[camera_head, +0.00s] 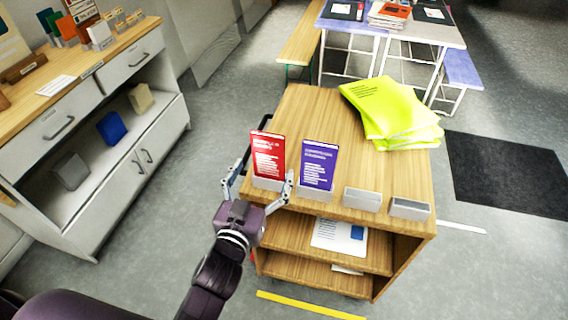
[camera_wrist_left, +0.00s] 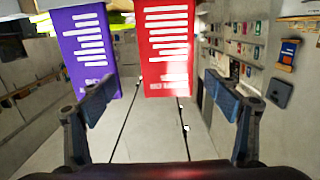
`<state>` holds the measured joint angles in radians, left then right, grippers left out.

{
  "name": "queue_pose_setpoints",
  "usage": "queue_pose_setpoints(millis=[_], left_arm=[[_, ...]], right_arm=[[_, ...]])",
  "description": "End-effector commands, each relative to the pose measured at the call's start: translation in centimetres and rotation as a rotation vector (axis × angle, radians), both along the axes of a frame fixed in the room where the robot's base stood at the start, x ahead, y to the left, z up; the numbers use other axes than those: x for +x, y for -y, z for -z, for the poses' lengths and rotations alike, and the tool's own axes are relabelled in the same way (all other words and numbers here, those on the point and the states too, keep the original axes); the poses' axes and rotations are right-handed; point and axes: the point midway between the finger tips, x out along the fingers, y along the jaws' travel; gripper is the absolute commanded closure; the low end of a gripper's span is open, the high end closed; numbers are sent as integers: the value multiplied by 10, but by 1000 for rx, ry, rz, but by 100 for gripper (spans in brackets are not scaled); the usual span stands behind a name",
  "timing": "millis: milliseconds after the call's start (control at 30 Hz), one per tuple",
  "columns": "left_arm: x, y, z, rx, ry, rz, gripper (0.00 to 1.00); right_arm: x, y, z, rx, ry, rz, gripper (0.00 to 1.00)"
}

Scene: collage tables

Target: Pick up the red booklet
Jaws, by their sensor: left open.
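The red booklet (camera_head: 267,155) stands upright in a small grey holder (camera_head: 268,184) at the front left of the wooden cart top. My left gripper (camera_head: 258,182) is open, with one finger on each side of the booklet's lower part. In the left wrist view, the red booklet (camera_wrist_left: 167,45) shows upright ahead of the open, empty fingers (camera_wrist_left: 160,93), between them in the picture. I cannot tell whether a finger touches it. My right gripper is not in view.
A purple booklet (camera_head: 319,163) stands close to the right of the red one; it also shows in the left wrist view (camera_wrist_left: 83,60). Two empty grey holders (camera_head: 362,199) are further right. Yellow-green folders (camera_head: 392,110) lie behind on the cart top (camera_head: 310,112). A white cabinet (camera_head: 160,120) is at left.

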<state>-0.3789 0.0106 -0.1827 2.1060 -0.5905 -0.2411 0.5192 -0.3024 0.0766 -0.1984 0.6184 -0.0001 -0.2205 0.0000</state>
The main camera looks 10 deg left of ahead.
Motion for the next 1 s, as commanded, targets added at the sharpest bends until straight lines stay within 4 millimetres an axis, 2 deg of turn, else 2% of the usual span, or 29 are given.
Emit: queue_pose_setpoints(millis=[33,100,200,533,700,800,1000], left_arm=[[-1,-2,-13,-3,23,-5,18],[-1,-3,-23,-6,42,-8,18],[4,-3,-29,-9,51,-10,18],[34,-5,-31,-7,50,-9,18],[57,-10,-34,-6,50,-9,18],[69,-10,-31,-7,49,-9,18],[77,-9,-29,-9,48,-9,18]], right_arm=[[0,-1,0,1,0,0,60],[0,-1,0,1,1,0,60],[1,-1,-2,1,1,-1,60],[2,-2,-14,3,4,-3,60],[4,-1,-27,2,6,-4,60],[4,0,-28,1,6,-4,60],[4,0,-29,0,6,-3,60]])
